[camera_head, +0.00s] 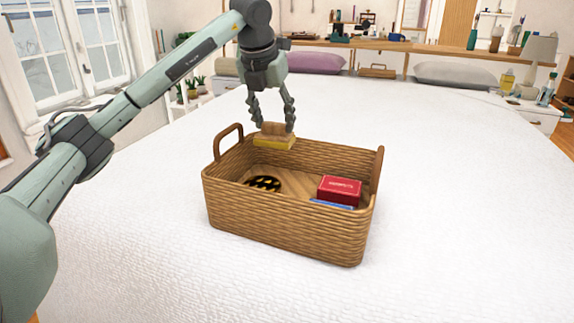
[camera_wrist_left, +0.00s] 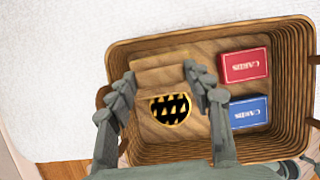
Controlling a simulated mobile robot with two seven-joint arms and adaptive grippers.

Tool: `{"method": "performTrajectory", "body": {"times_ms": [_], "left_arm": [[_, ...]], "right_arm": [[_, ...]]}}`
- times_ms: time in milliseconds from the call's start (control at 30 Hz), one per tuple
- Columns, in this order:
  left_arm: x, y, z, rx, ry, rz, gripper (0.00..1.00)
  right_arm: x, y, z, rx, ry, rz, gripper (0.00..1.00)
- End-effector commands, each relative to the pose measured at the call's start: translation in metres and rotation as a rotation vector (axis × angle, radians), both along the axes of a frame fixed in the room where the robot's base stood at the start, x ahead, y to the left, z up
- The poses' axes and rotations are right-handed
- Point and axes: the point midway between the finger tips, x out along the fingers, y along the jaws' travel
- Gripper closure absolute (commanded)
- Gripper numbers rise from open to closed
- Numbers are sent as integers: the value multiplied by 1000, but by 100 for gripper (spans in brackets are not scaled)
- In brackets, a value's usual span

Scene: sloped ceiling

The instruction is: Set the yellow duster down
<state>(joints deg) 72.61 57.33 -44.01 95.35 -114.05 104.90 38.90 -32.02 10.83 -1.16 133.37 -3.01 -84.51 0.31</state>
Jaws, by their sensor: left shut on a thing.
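The yellow duster (camera_head: 273,142) has a wooden back and a yellow underside. My left gripper (camera_head: 272,125) is shut on it and holds it over the far left part of the wicker basket (camera_head: 285,222), near the rim. In the left wrist view, the duster's wooden back (camera_wrist_left: 160,74) lies between the fingertips of my left gripper (camera_wrist_left: 162,72), and its yellow side is hidden. Below it, the basket (camera_wrist_left: 290,70) shows its wooden-looking floor. Whether the duster touches the basket I cannot tell. My right gripper is not in view.
In the basket are a red card box (camera_head: 339,190), a blue card box (camera_wrist_left: 248,111) and a round black-and-yellow thing (camera_head: 264,183). The basket stands on a wide white bed (camera_head: 440,200) with much clear room around it. Pillows (camera_head: 455,74) lie at the back.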

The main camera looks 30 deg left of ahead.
Motion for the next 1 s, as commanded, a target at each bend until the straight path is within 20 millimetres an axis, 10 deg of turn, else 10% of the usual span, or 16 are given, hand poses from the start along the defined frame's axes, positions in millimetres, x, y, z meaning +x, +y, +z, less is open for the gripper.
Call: {"method": "performTrajectory", "body": {"times_ms": [500,1000], "left_arm": [[-1,1,-63,1,1,2,78],[0,0,-71,0,-2,1,78]], "right_arm": [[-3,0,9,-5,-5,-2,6],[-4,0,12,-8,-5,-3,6]]}}
